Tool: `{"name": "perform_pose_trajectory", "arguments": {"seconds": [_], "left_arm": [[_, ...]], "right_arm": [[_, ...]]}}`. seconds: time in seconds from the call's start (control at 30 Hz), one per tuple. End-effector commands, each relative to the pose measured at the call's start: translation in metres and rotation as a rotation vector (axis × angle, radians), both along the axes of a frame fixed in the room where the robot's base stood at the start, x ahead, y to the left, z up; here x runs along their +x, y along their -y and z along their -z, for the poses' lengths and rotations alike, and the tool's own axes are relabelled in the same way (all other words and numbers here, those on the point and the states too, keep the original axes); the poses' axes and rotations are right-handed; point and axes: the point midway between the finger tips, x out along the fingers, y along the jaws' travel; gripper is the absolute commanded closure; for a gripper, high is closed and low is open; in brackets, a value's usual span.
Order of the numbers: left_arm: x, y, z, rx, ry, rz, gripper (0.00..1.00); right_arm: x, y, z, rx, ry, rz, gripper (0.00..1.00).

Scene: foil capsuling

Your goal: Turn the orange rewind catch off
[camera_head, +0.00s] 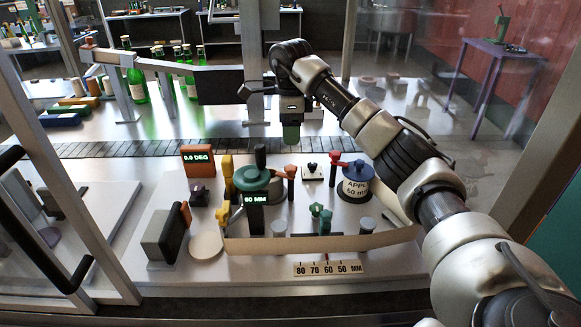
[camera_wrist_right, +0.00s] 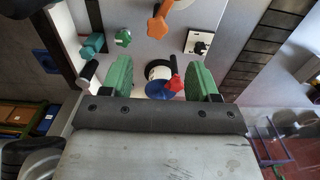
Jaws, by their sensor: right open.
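The orange rewind catch (camera_head: 291,172) stands upright on the light machine plate, just right of the green round reel (camera_head: 258,180). In the right wrist view the orange catch (camera_wrist_right: 157,27) shows near the top, with an arm pointing up and right. My right gripper (camera_head: 291,134) is above and behind the catch, apart from it, with its green fingers pointing down. In the right wrist view my right gripper (camera_wrist_right: 160,78) has its green fingers wide apart with nothing gripped between them. My left gripper is not in view.
A blue reel (camera_head: 355,186) with a red lever (camera_head: 335,157) stands right of the catch. A white plate with a black knob (camera_head: 312,171) lies between them. Green knobs (camera_head: 320,213), a 60 MM display (camera_head: 254,199) and a yellow post (camera_head: 228,175) stand nearby. Green bottles (camera_head: 133,78) are behind.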

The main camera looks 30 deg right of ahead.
Motion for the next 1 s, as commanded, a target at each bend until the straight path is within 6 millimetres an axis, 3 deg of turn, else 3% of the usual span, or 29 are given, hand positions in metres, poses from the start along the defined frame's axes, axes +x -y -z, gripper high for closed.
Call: {"name": "perform_pose_trajectory", "arguments": {"seconds": [0.53,0.7,1.0], "left_arm": [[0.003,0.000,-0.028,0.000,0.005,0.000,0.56],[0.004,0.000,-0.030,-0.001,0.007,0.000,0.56],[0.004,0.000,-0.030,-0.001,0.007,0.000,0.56]], "right_arm": [[-0.001,-0.001,0.088,0.002,-0.003,-0.001,0.40],[-0.001,-0.001,0.100,0.001,0.000,-0.001,0.40],[-0.001,-0.001,0.102,0.001,0.001,-0.001,0.41]]}}
